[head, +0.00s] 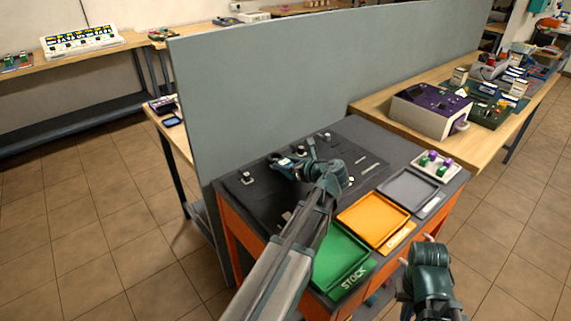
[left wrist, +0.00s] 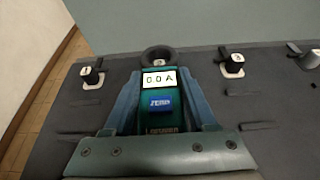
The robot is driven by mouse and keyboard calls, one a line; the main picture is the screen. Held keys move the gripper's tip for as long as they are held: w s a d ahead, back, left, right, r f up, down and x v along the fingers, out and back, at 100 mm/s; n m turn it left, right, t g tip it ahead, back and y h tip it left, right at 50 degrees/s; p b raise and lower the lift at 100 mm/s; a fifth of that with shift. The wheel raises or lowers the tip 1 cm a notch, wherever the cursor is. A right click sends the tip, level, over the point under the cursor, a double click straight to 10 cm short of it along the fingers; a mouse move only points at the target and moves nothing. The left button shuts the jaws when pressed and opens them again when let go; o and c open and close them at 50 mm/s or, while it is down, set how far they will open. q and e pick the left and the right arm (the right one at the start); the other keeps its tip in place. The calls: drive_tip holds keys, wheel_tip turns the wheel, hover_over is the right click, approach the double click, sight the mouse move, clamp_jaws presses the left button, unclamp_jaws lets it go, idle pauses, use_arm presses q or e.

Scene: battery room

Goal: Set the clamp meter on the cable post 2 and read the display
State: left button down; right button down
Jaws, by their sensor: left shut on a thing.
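The clamp meter (left wrist: 162,103) is green with a blue label and a white display reading "0.0 A". My left gripper (left wrist: 160,100) is shut on its body, with a finger on each side. The meter's dark ring (left wrist: 158,56) points away from me, in line with the row of posts. A pale spot shows inside the ring; I cannot tell whether it encloses a post. Dark cable posts on white bases stand to the left (left wrist: 92,74) and right (left wrist: 232,66) of it. In the head view my left gripper (head: 288,163) is over the black board. My right gripper (head: 417,250) is open and empty.
The black board (head: 262,200) lies on the bench beside a grey partition (head: 260,90). Green (head: 337,262), orange (head: 373,220) and grey (head: 408,188) trays lie along the bench. A rack with coloured pieces (head: 436,165) stands at the right corner.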

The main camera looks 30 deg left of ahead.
use_arm(q)
drive_tip(key=shift+f+b, duration=0.55)
drive_tip(key=shift+b, duration=0.05)
idle(0.3)
drive_tip(key=shift+c, duration=2.4)
unclamp_jaws()
drive_tip(key=shift+p+v, duration=2.15)
drive_tip(key=shift+v, duration=3.35)
